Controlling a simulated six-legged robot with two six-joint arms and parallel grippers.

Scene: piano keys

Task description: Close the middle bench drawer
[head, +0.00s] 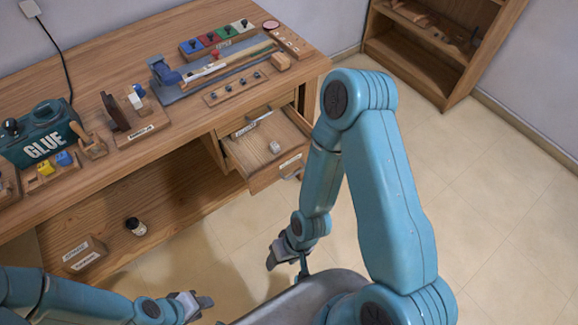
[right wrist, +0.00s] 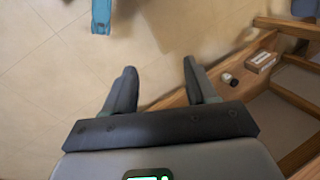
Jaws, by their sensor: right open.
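The open bench drawer (head: 262,133) is pulled out from the right part of the wooden workbench (head: 75,95). A small pale object (head: 275,147) and a long thin item lie inside it. Its front (head: 276,172) carries a pale label, and my right arm is close to its right side. My right gripper (head: 284,257) is below the drawer front, apart from it. In the right wrist view its two fingers (right wrist: 161,85) are spread with nothing between them. My left gripper (head: 197,303) is low in the head view, away from the drawer; its finger gap is unclear.
A glue bottle (head: 40,135), a plane-like tool and block trays crowd the benchtop. A small jar (head: 135,226) and a labelled box (head: 85,254) sit on the lower shelf. A bookcase (head: 440,45) stands at the back right. The floor before the drawer is clear.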

